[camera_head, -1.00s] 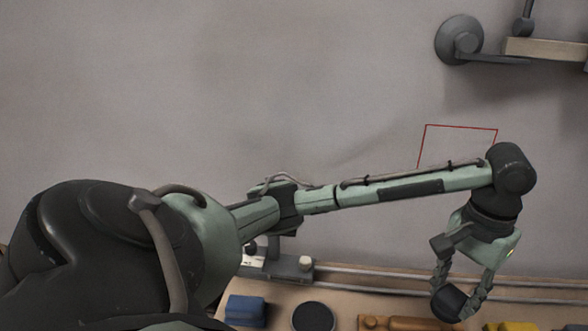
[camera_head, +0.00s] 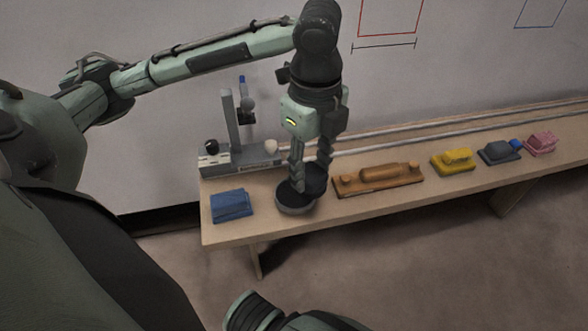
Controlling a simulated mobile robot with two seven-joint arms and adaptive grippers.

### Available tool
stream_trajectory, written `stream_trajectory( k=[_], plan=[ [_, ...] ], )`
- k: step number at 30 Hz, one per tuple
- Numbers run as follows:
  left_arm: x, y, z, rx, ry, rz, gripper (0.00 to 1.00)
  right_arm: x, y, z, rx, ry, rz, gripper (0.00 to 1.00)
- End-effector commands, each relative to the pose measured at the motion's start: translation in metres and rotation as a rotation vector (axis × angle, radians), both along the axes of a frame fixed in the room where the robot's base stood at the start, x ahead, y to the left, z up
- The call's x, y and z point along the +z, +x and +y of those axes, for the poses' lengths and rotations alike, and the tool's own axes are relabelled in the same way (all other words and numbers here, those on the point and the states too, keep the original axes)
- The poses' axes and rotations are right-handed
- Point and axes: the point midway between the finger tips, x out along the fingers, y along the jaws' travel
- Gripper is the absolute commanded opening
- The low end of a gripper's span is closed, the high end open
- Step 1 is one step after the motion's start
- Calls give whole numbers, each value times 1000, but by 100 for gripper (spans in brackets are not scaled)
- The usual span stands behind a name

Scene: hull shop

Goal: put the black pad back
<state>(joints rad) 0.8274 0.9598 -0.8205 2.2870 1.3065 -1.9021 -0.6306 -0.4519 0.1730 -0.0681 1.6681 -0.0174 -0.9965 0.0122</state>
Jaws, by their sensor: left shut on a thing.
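My left gripper (camera_head: 309,180) comes down over the bench, shut on the black pad (camera_head: 316,183), a dark round piece partly hidden by the fingers. Directly below is a round, shallow dish (camera_head: 296,209) with a grey rim and dark inside. The pad overlaps the dish's far right part in the picture; I cannot tell whether it touches it. My right gripper is not in view.
On the wooden bench (camera_head: 225,234) stand a blue block (camera_head: 231,205) left of the dish and a brown wooden sander (camera_head: 379,178) close on its right. Yellow (camera_head: 453,161), dark grey (camera_head: 499,152) and pink (camera_head: 541,143) blocks lie farther right. A grey stand (camera_head: 231,125) is behind.

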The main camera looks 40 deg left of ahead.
Motion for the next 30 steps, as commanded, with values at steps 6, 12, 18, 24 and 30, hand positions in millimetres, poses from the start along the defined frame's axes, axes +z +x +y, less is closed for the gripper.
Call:
stream_trajectory(
  k=[6,12,18,24,30],
  plan=[
    [-2,-40,8,-597,13,19,4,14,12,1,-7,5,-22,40],
    [-3,-59,11,-878,14,31,4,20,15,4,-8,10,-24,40],
    [-18,-42,21,-924,12,35,4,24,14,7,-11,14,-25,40],
    [-45,0,41,-922,11,35,4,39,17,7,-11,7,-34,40],
    [-66,33,57,-924,12,33,4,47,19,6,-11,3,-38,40]
  ],
)
